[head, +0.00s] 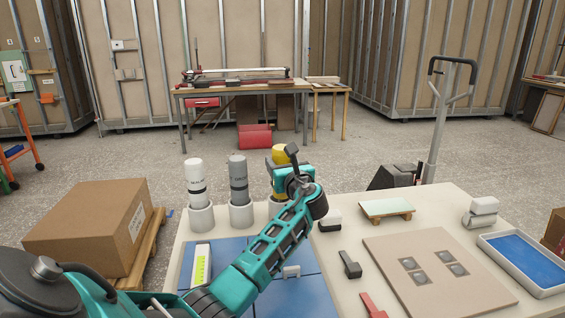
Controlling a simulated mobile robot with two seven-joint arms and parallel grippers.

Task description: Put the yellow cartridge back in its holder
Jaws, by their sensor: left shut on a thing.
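The yellow cartridge (280,154) stands roughly upright at the back of the table, its top showing above my left gripper (288,174). My left gripper is shut on it, and the gripper and wrist cover its middle and lower part. A light holder cup (273,208) shows partly behind my arm, below the cartridge. I cannot tell whether the cartridge's lower end is inside the cup or above it. My right gripper is not in view.
A white cartridge (194,176) and a grey cartridge (238,178) stand in cups to the left. A blue mat (229,258) lies under my arm. To the right are a beige board (440,285), a small green-topped stand (386,208) and a blue-lined tray (525,262).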

